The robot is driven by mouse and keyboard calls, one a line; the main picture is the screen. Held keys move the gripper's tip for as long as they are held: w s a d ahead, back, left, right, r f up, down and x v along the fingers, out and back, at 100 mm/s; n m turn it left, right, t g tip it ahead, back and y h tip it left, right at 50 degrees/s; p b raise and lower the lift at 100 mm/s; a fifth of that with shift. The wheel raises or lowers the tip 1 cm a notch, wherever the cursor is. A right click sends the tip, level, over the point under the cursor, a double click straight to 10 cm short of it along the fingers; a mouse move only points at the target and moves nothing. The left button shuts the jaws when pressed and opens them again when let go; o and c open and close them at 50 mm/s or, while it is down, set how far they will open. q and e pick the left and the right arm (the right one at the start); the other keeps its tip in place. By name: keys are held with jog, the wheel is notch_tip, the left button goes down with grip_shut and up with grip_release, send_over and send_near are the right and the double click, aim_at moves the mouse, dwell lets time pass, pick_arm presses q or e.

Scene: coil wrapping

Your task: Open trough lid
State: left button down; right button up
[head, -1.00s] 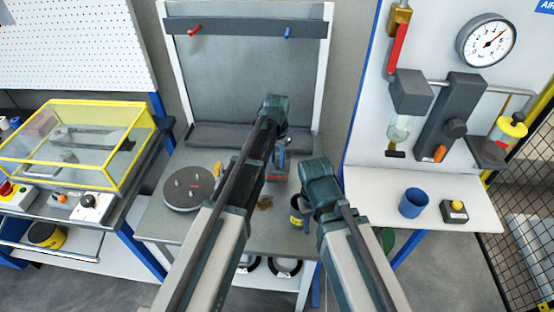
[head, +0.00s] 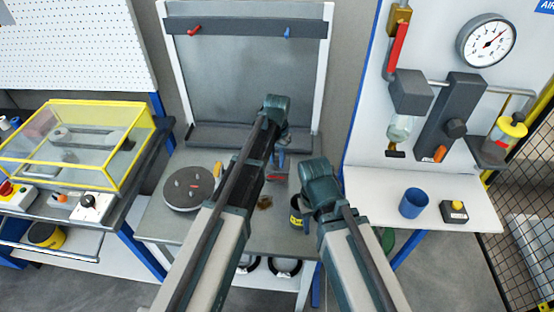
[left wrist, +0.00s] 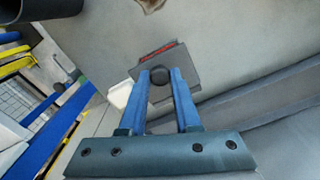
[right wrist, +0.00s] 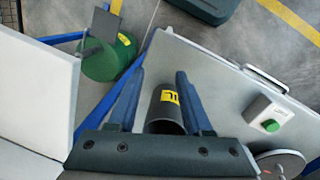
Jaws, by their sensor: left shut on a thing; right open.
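The small dark grey trough lid (left wrist: 187,72) shows in the left wrist view, with a round black knob (left wrist: 159,76). A red strip (left wrist: 158,51) shows along its far edge; I cannot tell if the lid is raised. My left gripper (left wrist: 166,75) has its blue fingers shut on the knob. In the head view this gripper (head: 281,160) is at the back of the grey bench, by the red strip (head: 277,178). My right gripper (right wrist: 160,78) is open, its fingers either side of a dark cup with a yellow label (right wrist: 163,115), which also shows in the head view (head: 296,213).
A round grey disc with pegs (head: 188,189) sits on the bench left of my left arm. A brown patch (head: 265,202) lies between my arms. A blue cup (head: 413,203) and a button box (head: 454,211) stand on the right-hand shelf. A box with a green button (right wrist: 269,118) shows in the right wrist view.

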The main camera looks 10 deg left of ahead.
aim_at(277, 161)
pick_arm(q)
jog(key=shift+w+r+g+p, duration=0.3)
jog(key=shift+w+r+g, duration=0.15)
jog(key=shift+w+g, duration=0.35)
jog(key=shift+w+r+g, duration=0.2)
jog(key=shift+w+g, duration=0.1)
jog(key=shift+g, duration=0.6)
jog(key=shift+r+g, duration=0.25)
jog(key=shift+g, duration=0.15)
jog(key=shift+s, duration=0.1)
jog(key=c, duration=0.6)
grip_release()
jog(key=shift+r, duration=0.15)
